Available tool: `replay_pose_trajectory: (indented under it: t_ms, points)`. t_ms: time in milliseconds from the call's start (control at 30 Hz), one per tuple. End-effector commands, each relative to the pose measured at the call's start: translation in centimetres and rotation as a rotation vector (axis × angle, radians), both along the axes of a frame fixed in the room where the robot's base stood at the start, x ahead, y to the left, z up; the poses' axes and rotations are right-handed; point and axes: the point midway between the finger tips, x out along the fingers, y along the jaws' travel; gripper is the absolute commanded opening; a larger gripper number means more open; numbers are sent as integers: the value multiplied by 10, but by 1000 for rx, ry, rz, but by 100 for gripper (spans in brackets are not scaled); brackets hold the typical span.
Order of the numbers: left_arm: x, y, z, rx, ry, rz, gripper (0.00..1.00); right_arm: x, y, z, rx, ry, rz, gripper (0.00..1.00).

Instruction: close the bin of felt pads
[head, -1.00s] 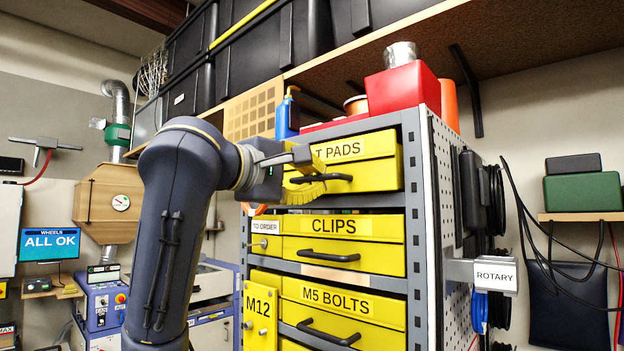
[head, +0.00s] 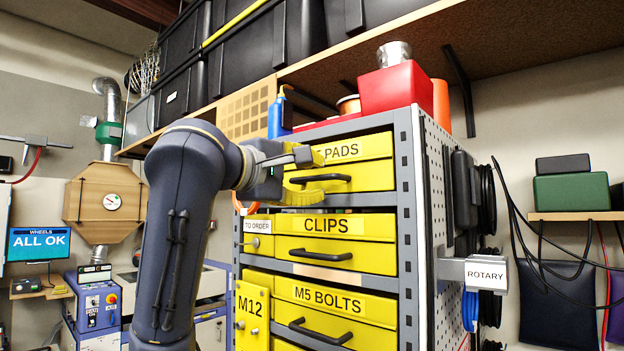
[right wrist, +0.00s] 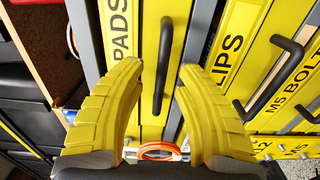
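The felt pads bin (head: 372,172) is the yellow top bin in the grey rack, its label partly covered so that "PADS" reads clearly. Its front is near the plane of the bins below; I cannot tell exactly how far it stands out. My right gripper (head: 312,178) is at the left part of its front, yellow fingers spread above and below the black handle. In the right wrist view, the fingers (right wrist: 158,70) are open, with the handle (right wrist: 163,65) in the gap between them and not clamped. Contact with the bin is unclear. My left gripper is not in view.
The yellow CLIPS bin (head: 370,255) and M5 BOLTS bin (head: 365,305) sit below in the rack. A red box (head: 400,88) and a blue bottle (head: 279,118) stand on top. A wooden shelf (head: 480,60) hangs above. A ROTARY sign (head: 486,274) juts out at right.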

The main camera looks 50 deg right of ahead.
Motion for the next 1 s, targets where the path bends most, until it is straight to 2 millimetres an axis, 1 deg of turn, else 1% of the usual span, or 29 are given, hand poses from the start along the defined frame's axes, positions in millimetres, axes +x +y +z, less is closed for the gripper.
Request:
replay_pose_trajectory:
  t_ms: [233,367,467,800,1000]
  points:
    - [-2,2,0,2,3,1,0,0,2,0,0,0,0,33]
    - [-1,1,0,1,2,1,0,1,12,0,-1,0,4,33]
    - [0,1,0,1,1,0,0,1,27,0,-1,0,5,33]
    - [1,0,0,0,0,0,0,2,85,0,0,1,4,33]
    - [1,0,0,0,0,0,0,2,108,0,-1,1,2,33]
